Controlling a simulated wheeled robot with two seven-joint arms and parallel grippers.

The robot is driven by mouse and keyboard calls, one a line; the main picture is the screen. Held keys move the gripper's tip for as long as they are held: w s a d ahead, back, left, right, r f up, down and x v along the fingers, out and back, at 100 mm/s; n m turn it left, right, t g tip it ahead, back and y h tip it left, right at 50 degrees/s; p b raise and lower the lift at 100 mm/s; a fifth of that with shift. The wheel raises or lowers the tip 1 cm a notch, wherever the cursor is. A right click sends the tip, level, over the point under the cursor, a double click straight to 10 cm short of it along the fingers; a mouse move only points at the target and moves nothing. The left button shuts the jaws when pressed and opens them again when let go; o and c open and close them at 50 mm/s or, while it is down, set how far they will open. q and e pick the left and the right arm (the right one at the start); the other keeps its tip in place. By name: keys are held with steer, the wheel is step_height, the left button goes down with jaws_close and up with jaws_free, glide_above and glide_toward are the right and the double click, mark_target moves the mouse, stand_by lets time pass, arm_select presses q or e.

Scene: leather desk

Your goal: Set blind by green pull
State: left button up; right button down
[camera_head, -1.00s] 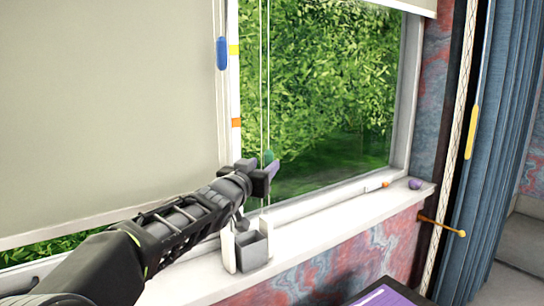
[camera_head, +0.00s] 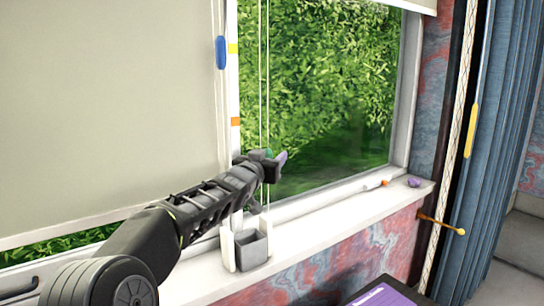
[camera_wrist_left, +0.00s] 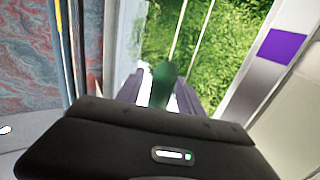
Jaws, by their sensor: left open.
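The green pull (camera_head: 268,153) hangs on thin cords in front of the window, mostly hidden by my gripper in the head view. In the left wrist view the green pull (camera_wrist_left: 162,85) stands upright between the two fingers; contact cannot be told. My left gripper (camera_head: 273,164) is open around it, and its fingers also show in the wrist view (camera_wrist_left: 160,95). A cream blind (camera_head: 110,100) covers most of the left window. Another blind (camera_head: 412,5) is raised, with only its lower edge showing at top right. My right gripper is not in view.
A blue pull (camera_head: 221,53) hangs at the left blind's edge. A grey box (camera_head: 251,248) stands on the sill below my gripper. A blue curtain (camera_head: 505,130) hangs at right.

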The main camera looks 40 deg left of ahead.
arm_select(q)
steer(key=shift+w, duration=0.2)
jaws_close()
stand_by(0.4)
stand_by(1.0)
